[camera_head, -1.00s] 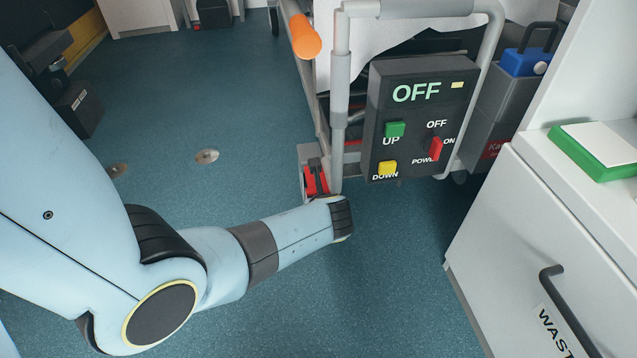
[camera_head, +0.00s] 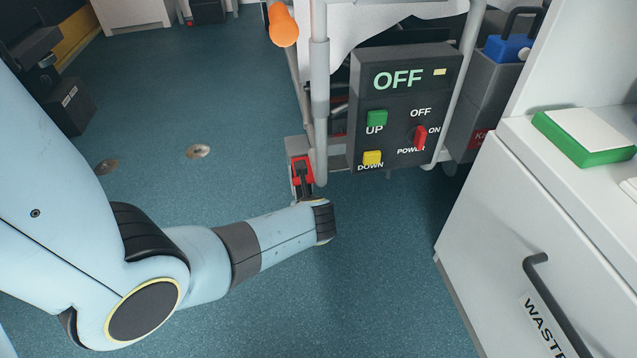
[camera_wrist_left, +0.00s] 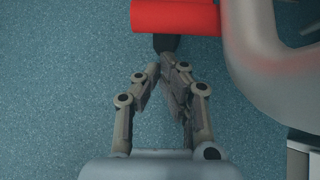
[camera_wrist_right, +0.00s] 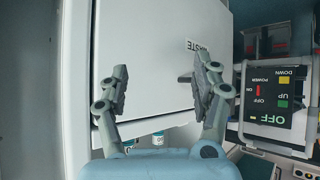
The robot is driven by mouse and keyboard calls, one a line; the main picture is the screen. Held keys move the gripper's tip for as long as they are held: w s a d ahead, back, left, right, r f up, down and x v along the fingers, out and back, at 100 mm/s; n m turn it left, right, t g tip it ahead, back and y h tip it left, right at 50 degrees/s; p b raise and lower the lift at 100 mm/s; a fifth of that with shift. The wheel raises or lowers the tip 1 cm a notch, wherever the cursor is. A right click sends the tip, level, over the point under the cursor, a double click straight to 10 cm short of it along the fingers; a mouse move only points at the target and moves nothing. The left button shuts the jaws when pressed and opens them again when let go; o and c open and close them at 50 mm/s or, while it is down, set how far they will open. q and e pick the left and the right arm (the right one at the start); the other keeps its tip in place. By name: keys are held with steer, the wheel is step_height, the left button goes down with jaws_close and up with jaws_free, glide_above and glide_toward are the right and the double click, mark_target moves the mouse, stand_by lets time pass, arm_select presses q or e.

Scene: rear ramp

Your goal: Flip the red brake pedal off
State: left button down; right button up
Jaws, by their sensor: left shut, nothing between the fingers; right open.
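The red brake pedal (camera_wrist_left: 175,17) shows as a red bar at the top of the left wrist view, with a dark piece (camera_wrist_left: 165,43) just below it. In the head view the red pedal (camera_head: 301,164) is low on the bed frame, partly hidden by dark parts. My left gripper (camera_wrist_left: 160,68) is shut and empty, its tips just short of the red bar and close to the dark piece; I cannot tell whether they touch. In the head view my wrist hides most of it. My right gripper (camera_wrist_right: 164,76) is open and empty before a white cabinet.
A grey bed-frame tube (camera_wrist_left: 275,60) stands right of my left gripper. A black control box (camera_head: 405,110) reading OFF hangs on the frame, also in the right wrist view (camera_wrist_right: 275,105). A white waste cabinet (camera_head: 500,235) stands at right.

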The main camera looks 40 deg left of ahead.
arm_select(q)
steer(key=p+v, duration=0.7)
steer(key=v, duration=0.2)
steer(key=shift+r, duration=0.55)
arm_select(e)
step_height(320, 180, up, 8)
steer(key=s+d+g, duration=0.1)
steer(key=s+g, duration=0.1)
steer(key=g, duration=0.5)
steer(key=shift+s+d+f+h, duration=0.2)
steer(key=shift+h, duration=0.1)
arm_select(q)
steer(key=shift+a, duration=0.1)
